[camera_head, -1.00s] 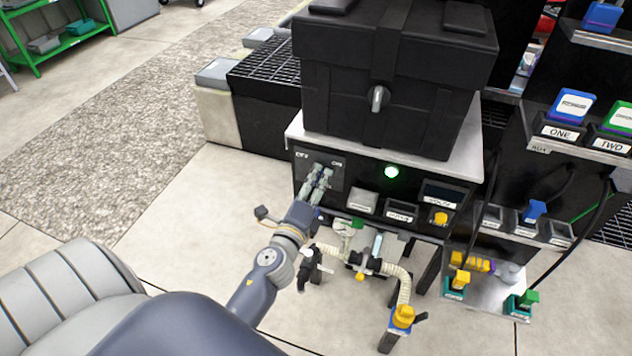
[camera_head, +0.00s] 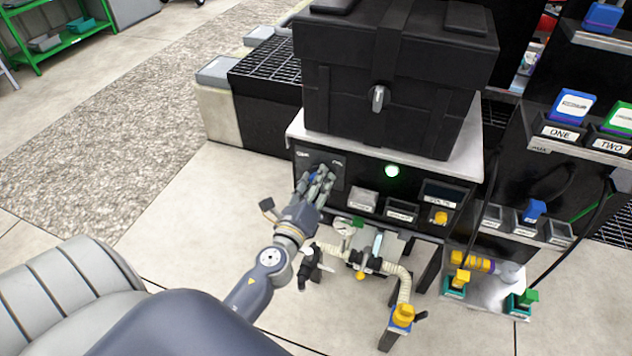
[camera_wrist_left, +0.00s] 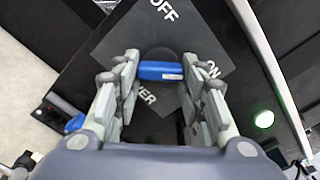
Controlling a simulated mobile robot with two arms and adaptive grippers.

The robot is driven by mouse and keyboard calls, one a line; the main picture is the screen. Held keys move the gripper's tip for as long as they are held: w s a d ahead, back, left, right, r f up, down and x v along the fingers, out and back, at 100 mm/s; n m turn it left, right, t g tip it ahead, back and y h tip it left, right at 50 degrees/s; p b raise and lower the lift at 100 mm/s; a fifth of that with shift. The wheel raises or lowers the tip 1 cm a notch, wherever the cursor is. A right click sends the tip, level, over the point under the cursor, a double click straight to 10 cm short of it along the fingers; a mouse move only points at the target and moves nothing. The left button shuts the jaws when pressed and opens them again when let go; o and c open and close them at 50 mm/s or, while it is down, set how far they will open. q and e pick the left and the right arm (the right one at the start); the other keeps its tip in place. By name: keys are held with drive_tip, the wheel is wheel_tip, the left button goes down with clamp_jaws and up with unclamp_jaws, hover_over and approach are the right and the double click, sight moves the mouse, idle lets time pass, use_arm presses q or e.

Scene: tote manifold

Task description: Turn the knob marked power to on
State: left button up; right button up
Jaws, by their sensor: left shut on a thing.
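The power knob (camera_wrist_left: 161,70) has a blue bar handle and sits on a dark plate (camera_wrist_left: 112,48) on the black panel's front. In the left wrist view its bar lies crosswise, with its right end toward the ON label (camera_wrist_left: 211,70); the OFF label (camera_wrist_left: 163,9) is above. The POWER label (camera_wrist_left: 143,97) is partly hidden. My left gripper (camera_wrist_left: 160,75) is shut on the knob, a finger at each end of the bar. In the head view the left gripper (camera_head: 319,174) covers most of the knob. My right gripper is not in view.
A lit green lamp (camera_head: 392,171) sits right of the knob. A black case (camera_head: 350,90) rests on top of the panel unit. Hoses and a valve assembly (camera_head: 367,262) stand below. Open floor (camera_head: 190,225) lies to the left.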

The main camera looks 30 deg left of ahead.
use_arm(q)
drive_tip(key=o, duration=1.1)
drive_tip(key=shift+c, duration=0.2)
drive_tip(key=v, duration=1.2)
drive_tip(key=shift+f, duration=0.1)
